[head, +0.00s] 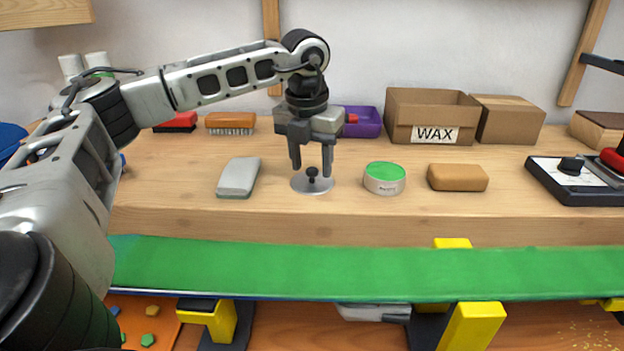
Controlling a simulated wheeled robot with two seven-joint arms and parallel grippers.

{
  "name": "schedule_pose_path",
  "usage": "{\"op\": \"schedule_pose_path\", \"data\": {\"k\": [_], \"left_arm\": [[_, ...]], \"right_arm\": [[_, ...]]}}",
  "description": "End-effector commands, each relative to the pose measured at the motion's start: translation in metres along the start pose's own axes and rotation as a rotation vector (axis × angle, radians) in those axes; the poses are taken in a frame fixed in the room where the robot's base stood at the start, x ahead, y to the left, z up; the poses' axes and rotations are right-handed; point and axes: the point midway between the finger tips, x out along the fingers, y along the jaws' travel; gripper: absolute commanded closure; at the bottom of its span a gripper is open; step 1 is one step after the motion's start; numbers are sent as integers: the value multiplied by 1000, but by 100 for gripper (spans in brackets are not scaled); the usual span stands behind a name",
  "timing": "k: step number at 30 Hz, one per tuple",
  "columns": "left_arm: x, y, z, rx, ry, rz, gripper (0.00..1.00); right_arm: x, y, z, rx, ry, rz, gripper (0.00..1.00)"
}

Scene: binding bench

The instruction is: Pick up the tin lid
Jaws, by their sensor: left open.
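The tin lid (299,186) is a thin round silver disc with a black knob, lying flat on the wooden bench. My left gripper (311,171) points straight down over it, open, with one finger on each side of the knob in the picture. The fingertips show at about the height of the knob's top. I cannot tell whether they touch anything. A round tin (384,183) with a green top stands just right of the lid. My right gripper is not in view.
A grey block (239,177) lies left of the lid, and a tan block (457,178) lies right of the tin. Behind stand brushes (230,123), a purple bin (364,122) and a WAX box (432,116). A green strip (380,272) runs along the front.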

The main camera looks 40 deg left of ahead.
Motion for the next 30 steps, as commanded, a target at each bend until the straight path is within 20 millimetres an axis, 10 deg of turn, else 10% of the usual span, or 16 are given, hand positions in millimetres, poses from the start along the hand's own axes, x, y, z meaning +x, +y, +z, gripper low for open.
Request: {"op": "schedule_pose_path", "data": {"k": [9,14,30], "left_arm": [[7,0,0,0,-1,0,57],[6,0,0,0,-1,0,100],[-10,-1,3,1,-4,-1,100]], "right_arm": [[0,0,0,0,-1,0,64],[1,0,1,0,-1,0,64],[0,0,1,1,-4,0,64]]}}
